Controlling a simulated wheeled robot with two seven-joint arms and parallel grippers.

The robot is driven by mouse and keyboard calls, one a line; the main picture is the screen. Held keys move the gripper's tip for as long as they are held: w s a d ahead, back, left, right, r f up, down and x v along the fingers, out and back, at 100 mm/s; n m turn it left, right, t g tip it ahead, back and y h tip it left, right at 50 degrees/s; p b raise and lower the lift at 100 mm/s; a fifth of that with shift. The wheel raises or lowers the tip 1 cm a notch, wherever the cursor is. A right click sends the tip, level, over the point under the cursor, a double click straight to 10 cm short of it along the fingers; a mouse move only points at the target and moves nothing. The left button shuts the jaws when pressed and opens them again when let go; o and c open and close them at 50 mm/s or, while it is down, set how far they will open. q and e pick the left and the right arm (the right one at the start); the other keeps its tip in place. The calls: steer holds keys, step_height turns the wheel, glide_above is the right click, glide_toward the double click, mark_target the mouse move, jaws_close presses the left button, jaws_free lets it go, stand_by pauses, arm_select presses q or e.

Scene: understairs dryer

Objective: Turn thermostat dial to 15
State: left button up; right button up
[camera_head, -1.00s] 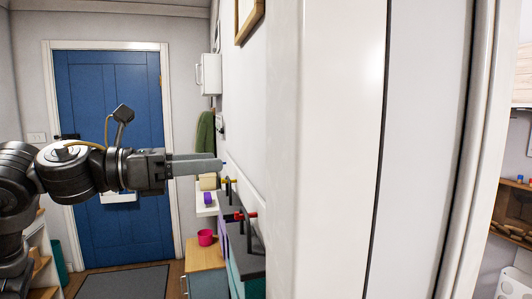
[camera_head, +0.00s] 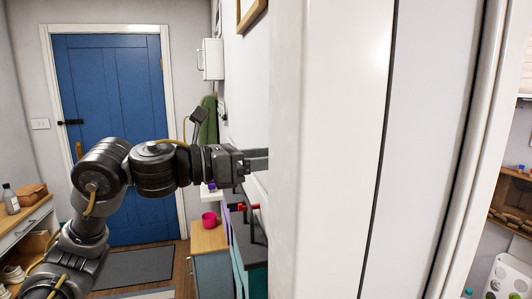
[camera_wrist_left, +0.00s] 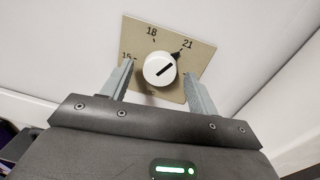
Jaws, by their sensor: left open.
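The thermostat dial (camera_wrist_left: 160,69) is a round white knob on a beige plate (camera_wrist_left: 198,54) marked 15, 18 and 21, in the left wrist view. Its dark pointer aims up and right, close to 21. My left gripper (camera_wrist_left: 158,72) is open, with one finger on each side of the knob; I cannot tell whether either finger touches it. In the head view my left gripper (camera_head: 257,160) reaches right, its fingertips hidden behind a white panel edge. The thermostat is hidden in the head view. My right gripper is out of view.
A large white panel (camera_head: 325,150) fills the middle right, close to my left gripper. A pink cup (camera_head: 209,220) stands on a wooden-topped cabinet below the hand. A blue door (camera_head: 110,90) is behind. Floor with a grey mat (camera_head: 140,268) is open.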

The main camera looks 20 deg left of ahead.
arm_select(q)
steer(key=c, duration=1)
steer(key=shift+n, duration=0.3)
steer(key=shift+w+a+r+n+g+p, duration=0.1)
steer(key=shift+n+g+p, duration=0.2)
steer(key=shift+n+p, duration=2.25)
steer(key=shift+s+d+r+n+g+p, duration=0.1)
steer(key=shift+n+g, duration=0.2)
steer(key=shift+n, duration=4.55)
steer(key=shift+w+a+r+n+g+p, duration=0.1)
steer(key=shift+n+g+p, duration=0.2)
steer(key=shift+n+p, duration=2.25)
steer(key=shift+f+n+b, duration=0.1)
steer(key=shift+n+b, duration=1.05)
steer(key=shift+n, duration=0.1)
steer(key=o, duration=1)
